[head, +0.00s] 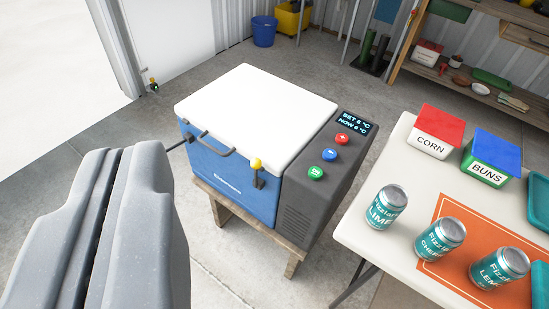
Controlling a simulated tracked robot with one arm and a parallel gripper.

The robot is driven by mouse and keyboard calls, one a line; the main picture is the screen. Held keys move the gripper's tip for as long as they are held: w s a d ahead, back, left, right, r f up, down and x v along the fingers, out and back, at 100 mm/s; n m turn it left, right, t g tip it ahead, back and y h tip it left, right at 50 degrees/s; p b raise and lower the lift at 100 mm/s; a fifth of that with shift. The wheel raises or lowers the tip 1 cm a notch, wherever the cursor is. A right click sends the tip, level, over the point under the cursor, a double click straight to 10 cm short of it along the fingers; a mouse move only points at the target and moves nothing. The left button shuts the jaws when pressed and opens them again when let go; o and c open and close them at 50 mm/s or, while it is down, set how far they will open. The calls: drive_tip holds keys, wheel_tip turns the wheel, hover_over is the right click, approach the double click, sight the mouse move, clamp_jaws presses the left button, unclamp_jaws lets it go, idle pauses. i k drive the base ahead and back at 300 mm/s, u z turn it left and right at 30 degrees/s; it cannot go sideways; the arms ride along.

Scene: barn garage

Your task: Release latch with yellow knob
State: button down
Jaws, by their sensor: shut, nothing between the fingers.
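The latch with the yellow knob (256,164) sits on the front of a blue cooler (228,180), near its right end, just below the edge of the white lid (254,112). The lid lies flat and closed. A dark handle (211,142) shows at the front edge of the lid. My gripper (112,172) is large in the left foreground, with its two grey fingers together and nothing between them. It is to the left of the cooler and apart from the knob. A thin dark rod (177,146) shows between the gripper and the cooler's left side.
The cooler stands on a wooden stand (222,215). Its dark control panel (318,180) has several coloured buttons and a display. At right, a white table (376,226) holds cans (388,207), a corn box (434,135) and a buns box (489,160).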

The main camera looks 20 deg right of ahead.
sight(256, 163)
drive_tip(key=u, duration=0.1)
drive_tip(key=i, duration=0.95)
drive_tip(key=z, duration=0.1)
